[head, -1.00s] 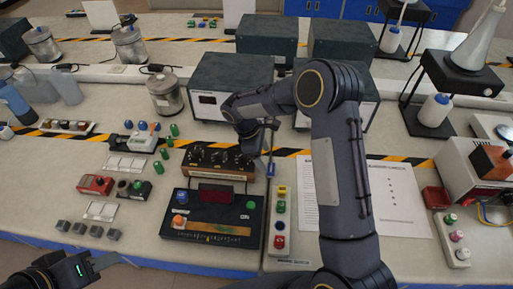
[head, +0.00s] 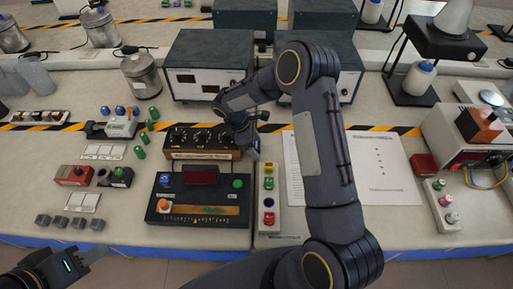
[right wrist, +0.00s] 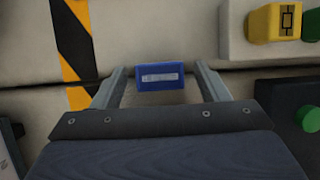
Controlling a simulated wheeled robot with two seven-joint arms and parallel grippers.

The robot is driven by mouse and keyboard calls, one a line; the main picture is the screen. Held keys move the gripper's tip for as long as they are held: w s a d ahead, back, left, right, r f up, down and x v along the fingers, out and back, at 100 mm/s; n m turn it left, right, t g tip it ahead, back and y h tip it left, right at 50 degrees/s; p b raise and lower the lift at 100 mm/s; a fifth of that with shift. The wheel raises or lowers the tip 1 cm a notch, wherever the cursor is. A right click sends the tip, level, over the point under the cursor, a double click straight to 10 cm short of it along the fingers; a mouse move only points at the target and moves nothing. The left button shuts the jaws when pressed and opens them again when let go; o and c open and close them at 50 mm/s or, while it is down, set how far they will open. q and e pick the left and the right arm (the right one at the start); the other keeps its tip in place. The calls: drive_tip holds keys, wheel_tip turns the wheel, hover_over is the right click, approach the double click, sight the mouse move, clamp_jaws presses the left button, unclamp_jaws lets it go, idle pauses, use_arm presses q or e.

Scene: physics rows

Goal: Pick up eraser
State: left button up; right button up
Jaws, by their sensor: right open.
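The eraser is a small blue block with a pale label (right wrist: 160,77) in the right wrist view. It lies on the bench between my right gripper's fingers (right wrist: 162,88), with a gap on either side. My right gripper is open. In the head view my right gripper (head: 252,145) hangs at the right end of a brown box with knobs, and the eraser is mostly hidden there. My left gripper (head: 92,256) is low at the left, away from the eraser; its jaw opening is unclear.
The brown knob box (head: 203,142) and a black console (head: 200,200) stand left of my right gripper. A strip with coloured buttons (head: 268,203) stands in front of it. Dark instrument boxes (head: 207,62) stand behind. White paper sheets (head: 375,167) lie to the right.

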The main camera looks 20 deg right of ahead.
sight(259, 144)
drive_tip(key=c, duration=1.1)
drive_tip(key=shift+o, duration=0.2)
drive_tip(key=shift+r, duration=0.15)
drive_tip(key=shift+r+p, duration=0.3)
drive_tip(key=shift+r, duration=0.05)
wheel_tip(259, 144, up, 2)
drive_tip(key=shift+r+p, duration=0.2)
drive_tip(key=shift+p, duration=0.55)
drive_tip(key=s+a+r+p, duration=0.4)
drive_tip(key=s+a+r, duration=0.3)
drive_tip(key=s, duration=0.5)
wheel_tip(259, 144, up, 3)
drive_tip(key=shift+f, duration=0.15)
drive_tip(key=shift+a, duration=0.1)
